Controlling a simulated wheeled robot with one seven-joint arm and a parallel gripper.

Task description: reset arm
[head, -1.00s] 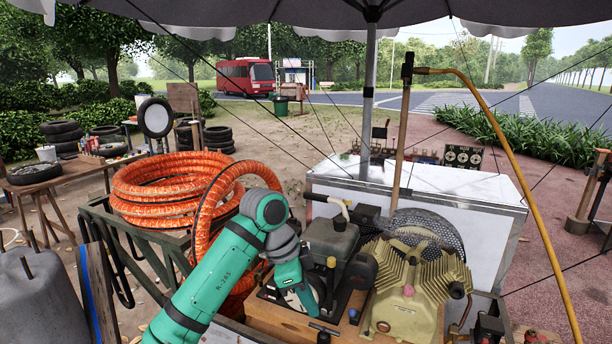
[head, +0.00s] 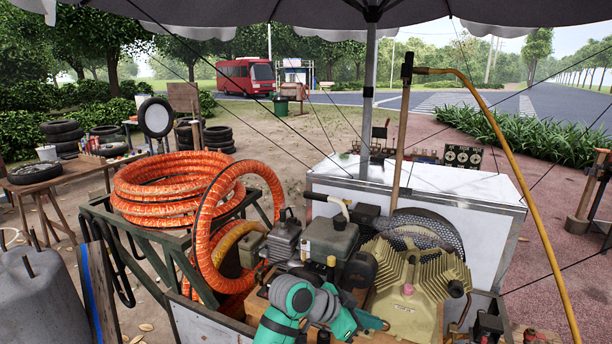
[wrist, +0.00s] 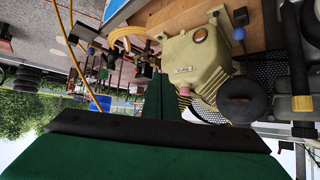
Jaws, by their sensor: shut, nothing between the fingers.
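My green arm is low at the bottom middle of the head view. My gripper (head: 378,323) points right, in front of the yellow-tan compressor block (head: 405,296). In the wrist view my gripper (wrist: 161,82) shows as a narrow dark green wedge with its fingers together and nothing held. The compressor block (wrist: 196,62) appears beyond it there, with the picture turned over. From the head view I cannot tell whether the gripper touches the block.
A grey engine (head: 331,236) sits left of the block. Orange hose (head: 160,185) is coiled on a green frame (head: 150,232) to the left. A white chest (head: 450,190) stands behind. An upright wooden pole (head: 404,130) carries a yellow hose (head: 520,185).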

